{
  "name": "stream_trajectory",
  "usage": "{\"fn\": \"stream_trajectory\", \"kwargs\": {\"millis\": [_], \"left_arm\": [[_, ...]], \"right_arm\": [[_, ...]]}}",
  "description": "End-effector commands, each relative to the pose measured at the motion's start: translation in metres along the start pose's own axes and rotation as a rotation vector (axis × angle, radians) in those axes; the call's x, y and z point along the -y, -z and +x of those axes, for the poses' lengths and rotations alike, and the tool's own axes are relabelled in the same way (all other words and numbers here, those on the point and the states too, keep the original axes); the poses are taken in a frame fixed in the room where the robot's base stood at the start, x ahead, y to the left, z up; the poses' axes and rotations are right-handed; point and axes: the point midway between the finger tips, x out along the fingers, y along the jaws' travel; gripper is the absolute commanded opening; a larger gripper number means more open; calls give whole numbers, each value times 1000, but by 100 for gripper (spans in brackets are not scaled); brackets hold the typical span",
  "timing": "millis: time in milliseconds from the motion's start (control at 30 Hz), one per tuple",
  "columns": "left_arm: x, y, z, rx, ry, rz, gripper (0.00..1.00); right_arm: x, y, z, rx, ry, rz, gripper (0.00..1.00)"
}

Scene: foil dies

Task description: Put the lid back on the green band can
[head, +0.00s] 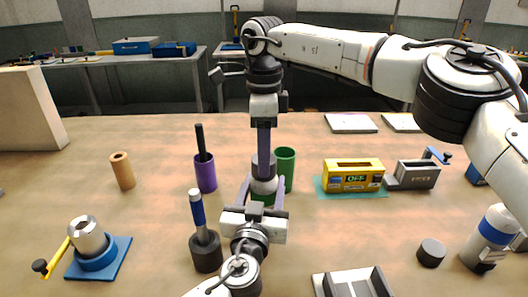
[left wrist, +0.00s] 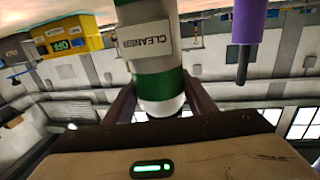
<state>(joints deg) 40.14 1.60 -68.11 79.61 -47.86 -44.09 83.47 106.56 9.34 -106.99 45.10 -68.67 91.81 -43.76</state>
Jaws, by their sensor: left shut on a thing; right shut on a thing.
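The green band can (head: 263,198) stands in the middle of the head view, white with a green band and pale shoulder. My left gripper (head: 262,188) is shut on it, one finger on each side. In the left wrist view the can (left wrist: 157,75) shows between the fingers, with a CLEANER label and green bands. My right gripper (head: 264,150) points down from above and is shut on a grey lid (head: 264,162) directly over the can's top. I cannot tell whether lid and can touch. The lid does not show in the left wrist view.
A green cup (head: 285,168) stands close behind the can; a purple holder (head: 205,175) is to its left. A yellow box (head: 353,178) and grey device (head: 415,175) are right. A blue band can (head: 493,238) and dark cylinder (head: 432,252) stand front right.

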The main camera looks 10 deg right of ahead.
Motion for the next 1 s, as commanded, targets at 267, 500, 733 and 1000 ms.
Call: {"fn": "stream_trajectory", "kwargs": {"millis": [267,500,733,1000], "left_arm": [[1,0,0,1,2,1,11],[1,0,0,0,2,1,11],[1,0,0,1,2,1,11],[1,0,0,1,2,1,11]], "right_arm": [[0,0,6,0,-2,0,22],[0,0,6,0,-1,0,65],[0,0,3,0,0,0,65],[0,-1,-42,2,4,1,65]]}}
